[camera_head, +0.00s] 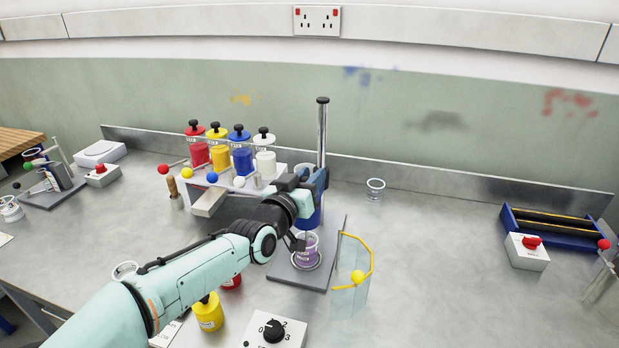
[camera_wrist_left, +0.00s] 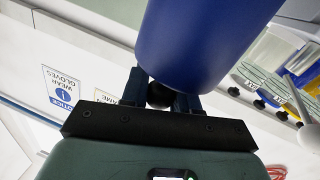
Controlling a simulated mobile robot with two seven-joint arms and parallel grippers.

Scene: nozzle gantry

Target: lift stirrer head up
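The stirrer stands mid-bench in the head view, with a grey base plate (camera_head: 292,276) and an upright metal post (camera_head: 322,135) with a black top. Its blue stirrer head (camera_head: 309,216) is on the post, above a beaker of purple liquid (camera_head: 306,252). My left gripper (camera_head: 303,180) is at the head's left side and partly hides it. In the left wrist view the blue head (camera_wrist_left: 205,40) looms close, and the fingers (camera_wrist_left: 160,97) sit on both sides of a black knob, seemingly touching it. My right gripper is in neither view.
A yellow-edged clear shield (camera_head: 352,285) stands right of the base plate. A rack with red, yellow, blue and white bottles (camera_head: 265,163) is behind left. A dial box (camera_head: 274,330) is in front. An empty beaker (camera_head: 375,189) stands behind right. The bench at right centre is clear.

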